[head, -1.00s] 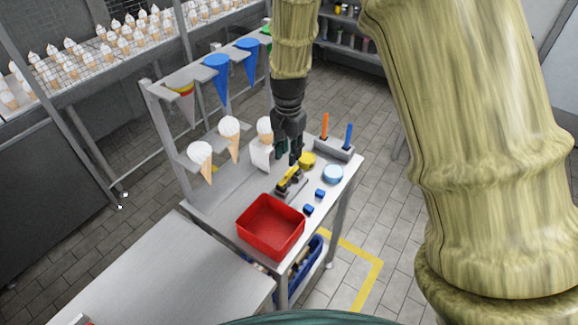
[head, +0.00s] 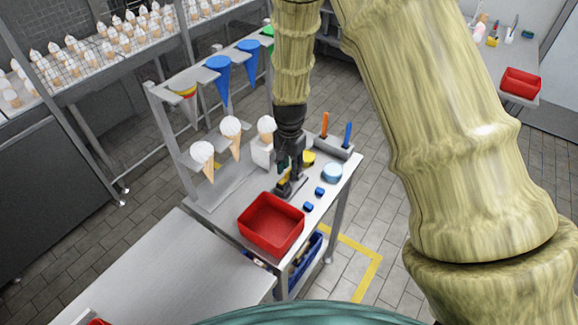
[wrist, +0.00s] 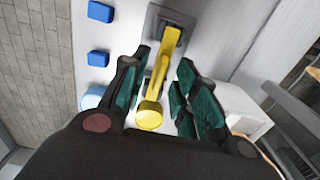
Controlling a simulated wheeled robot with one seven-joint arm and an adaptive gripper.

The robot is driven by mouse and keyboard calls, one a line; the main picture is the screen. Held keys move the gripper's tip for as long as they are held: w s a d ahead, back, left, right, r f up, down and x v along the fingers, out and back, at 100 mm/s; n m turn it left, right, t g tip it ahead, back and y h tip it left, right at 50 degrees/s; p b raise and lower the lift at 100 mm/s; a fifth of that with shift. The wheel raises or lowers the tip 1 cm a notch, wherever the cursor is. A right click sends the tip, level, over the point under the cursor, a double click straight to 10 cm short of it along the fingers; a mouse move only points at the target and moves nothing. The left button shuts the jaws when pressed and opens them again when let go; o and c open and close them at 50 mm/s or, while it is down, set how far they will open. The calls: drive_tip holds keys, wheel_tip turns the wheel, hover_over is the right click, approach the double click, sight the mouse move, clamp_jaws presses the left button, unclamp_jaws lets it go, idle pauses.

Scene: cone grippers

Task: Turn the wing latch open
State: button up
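The wing latch is a yellow lever (wrist: 172,42) on a dark grey base plate (wrist: 158,20), seen at the top middle of the wrist view. In the head view my gripper mostly hides it, with a bit of yellow (head: 284,176) showing. My gripper (wrist: 164,62) is open, with green-padded fingers to the left and right of the yellow lever. I cannot tell whether either finger touches it. In the head view my gripper (head: 288,180) points down at the latch on the grey table.
A red tray (head: 243,224) stands in front of the latch. Two blue blocks (head: 308,206), a light blue disc (head: 333,172) and a round yellow piece (head: 308,157) are close by. A rack holds cones (head: 231,128) behind left. An orange and a blue stick (head: 347,134) stand at the back right.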

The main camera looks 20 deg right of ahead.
clamp_jaws()
drive_tip(key=shift+n, duration=0.3)
drive_tip(key=n+b, duration=0.1)
drive_tip(key=n, duration=1)
drive_tip(key=shift+n, duration=0.4)
drive_tip(key=n, duration=0.5)
drive_tip(key=shift+n, duration=0.4)
unclamp_jaws()
